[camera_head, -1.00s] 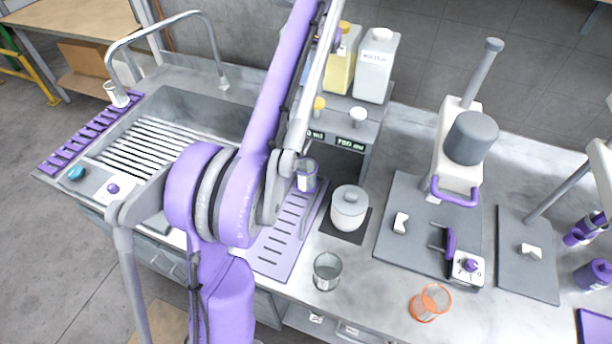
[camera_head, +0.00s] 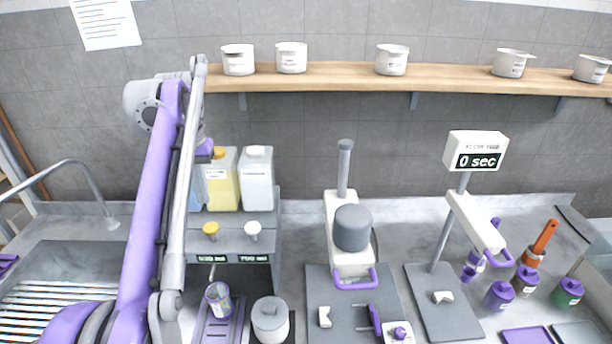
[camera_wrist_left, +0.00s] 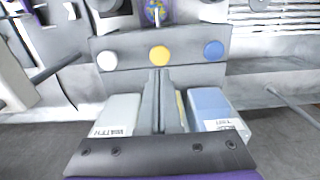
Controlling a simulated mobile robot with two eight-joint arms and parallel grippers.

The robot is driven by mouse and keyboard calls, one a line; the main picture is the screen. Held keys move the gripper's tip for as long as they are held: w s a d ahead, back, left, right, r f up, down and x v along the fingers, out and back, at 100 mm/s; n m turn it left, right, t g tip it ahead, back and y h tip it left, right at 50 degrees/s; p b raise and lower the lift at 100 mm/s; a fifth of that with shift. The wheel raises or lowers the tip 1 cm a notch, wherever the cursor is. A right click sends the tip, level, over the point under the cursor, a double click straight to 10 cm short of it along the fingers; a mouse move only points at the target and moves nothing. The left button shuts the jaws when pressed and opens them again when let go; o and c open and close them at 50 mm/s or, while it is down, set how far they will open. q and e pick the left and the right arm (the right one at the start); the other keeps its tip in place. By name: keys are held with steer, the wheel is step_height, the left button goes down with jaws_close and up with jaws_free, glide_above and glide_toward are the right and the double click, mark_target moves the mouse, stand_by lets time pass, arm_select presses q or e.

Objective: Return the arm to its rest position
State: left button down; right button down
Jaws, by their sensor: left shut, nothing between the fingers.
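My left arm (camera_head: 158,210) is purple and grey. It rises from the lower left of the head view, and its upper joint is near the shelf. My left gripper shows in the left wrist view (camera_wrist_left: 159,82) as two grey fingers pressed together with nothing between them. It is over the dispenser (camera_head: 236,238) with its bottles, apart from any object I can make out. In the head view the fingers are largely hidden behind the arm. My right gripper is in neither view.
White (camera_head: 257,180) and yellow (camera_head: 222,180) bottles stand on the dispenser, close to my wrist. A wall shelf (camera_head: 330,78) carries several white pots. A sink (camera_head: 60,265) with a tap lies left. A press (camera_head: 352,228) and a timer (camera_head: 475,151) stand right.

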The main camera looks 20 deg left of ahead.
arm_select(q)
steer(key=s+d+f+m+t, duration=0.25)
steer(key=s+d+f, duration=0.25)
steer(key=d+f, duration=0.45)
steer(key=s+d+f+t, duration=0.3)
steer(key=s+d+f, duration=0.7)
steer(key=f, duration=0.5)
steer(key=s+m, duration=0.1)
steer(key=s, duration=0.1)
steer(key=shift+s+d+t, duration=0.35)
steer(key=shift+a, duration=0.1)
